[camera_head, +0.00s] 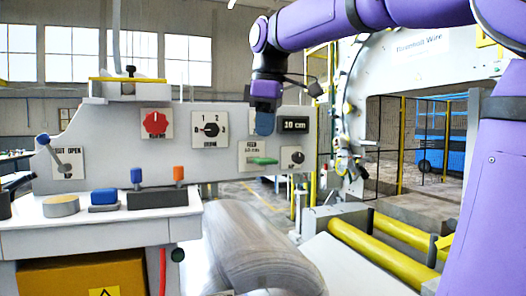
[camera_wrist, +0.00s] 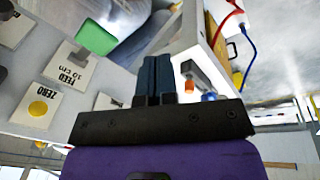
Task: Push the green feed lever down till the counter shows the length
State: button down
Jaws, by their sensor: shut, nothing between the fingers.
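The green feed lever (camera_head: 262,160) sticks out from a white plate labelled FEED 10 cm on the grey machine panel. It looks about level, and it also shows at the upper left of the wrist view (camera_wrist: 96,37). The dark counter (camera_head: 294,125) is to the upper right of the lever; its small digits seem to read 10 cm. My gripper (camera_head: 264,132) points down in front of the panel, above the lever and apart from it. Its blue fingers (camera_wrist: 154,78) are shut with nothing between them in the wrist view.
A red knob (camera_head: 156,123), a numbered dial (camera_head: 210,130) and a lever with a ball end (camera_head: 54,153) are on the panel. A wrapped coil (camera_head: 255,250) lies below. Yellow rollers (camera_head: 385,250) are at right. A yellow ZERO button (camera_wrist: 38,108) is near the feed plate.

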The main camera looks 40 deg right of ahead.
aim_at(264, 159)
jog(key=w+d+r+n+g, duration=0.2)
jog(key=w+d+r+n, duration=0.4)
jog(key=w, duration=0.4)
jog(key=shift+d+r, duration=0.45)
jog(key=shift+r, duration=0.3)
jog(key=shift+f, duration=0.15)
notch_tip(264, 159, down, 14)
jog(key=shift+r, duration=0.1)
jog(key=shift+s+a+f+t, duration=0.1)
jog(key=shift+s+f+t, duration=0.05)
jog(key=shift+f+t, duration=0.35)
jog(key=shift+s+f+t, duration=0.15)
jog(key=shift+f+t, duration=0.25)
jog(key=shift+f, duration=0.1)
jog(key=shift+f+t+h, duration=0.3)
jog(key=shift+f+t, duration=0.4)
jog(key=shift+f, duration=1.1)
